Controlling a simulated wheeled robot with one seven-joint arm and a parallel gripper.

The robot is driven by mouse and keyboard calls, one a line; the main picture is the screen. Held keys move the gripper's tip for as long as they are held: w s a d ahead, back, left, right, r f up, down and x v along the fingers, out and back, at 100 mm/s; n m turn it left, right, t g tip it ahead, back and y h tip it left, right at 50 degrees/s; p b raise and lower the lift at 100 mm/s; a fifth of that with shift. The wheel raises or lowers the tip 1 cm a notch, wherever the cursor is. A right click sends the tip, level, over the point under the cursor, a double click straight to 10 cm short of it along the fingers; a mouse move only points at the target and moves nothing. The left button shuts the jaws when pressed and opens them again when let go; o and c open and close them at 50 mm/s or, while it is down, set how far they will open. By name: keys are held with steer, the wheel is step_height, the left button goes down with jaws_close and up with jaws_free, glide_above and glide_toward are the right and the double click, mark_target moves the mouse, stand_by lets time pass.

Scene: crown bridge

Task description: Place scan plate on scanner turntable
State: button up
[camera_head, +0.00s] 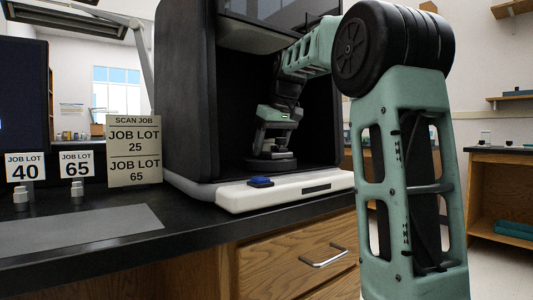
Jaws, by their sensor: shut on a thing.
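The scanner (188,100) is a large dark box with an open front on a white base, standing on the counter. My arm reaches into its open bay. My gripper (273,148) points down just above a dark round turntable (285,165) on the bay floor. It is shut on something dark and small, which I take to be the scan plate. The plate's outline cannot be told apart from the gripper and turntable, and I cannot tell whether it touches the turntable.
A blue object (261,182) lies on the white front ledge (300,192). On the counter (190,225) stand signs for job lot 40 (25,166) and job lot 65 (77,164), small pale pieces before them, a scan job sign (135,150) and a grey mat (85,230).

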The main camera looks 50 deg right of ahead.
steer(key=shift+r, duration=0.15)
steer(key=o, duration=1.2)
steer(key=shift+f, duration=0.2)
steer(key=shift+o, duration=0.2)
steer(key=shift+r, duration=0.1)
steer(key=shift+r+p, duration=0.25)
steer(key=shift+p, duration=0.05)
steer(key=shift+s+a+r+p, duration=0.2)
steer(key=shift+s+r+p, duration=0.35)
steer(key=shift+s+p, duration=0.2)
steer(key=s, duration=0.3)
steer(key=s+a+p, duration=0.1)
steer(key=s, duration=0.2)
steer(key=s+a+p, duration=0.1)
steer(key=s, duration=0.2)
steer(key=shift+s+a+f, duration=0.1)
steer(key=shift+s+a, duration=0.05)
steer(key=shift+s, duration=0.15)
steer(key=shift+s+a+f+p, duration=0.15)
steer(key=shift+s+p, duration=0.15)
steer(key=shift+s, duration=0.25)
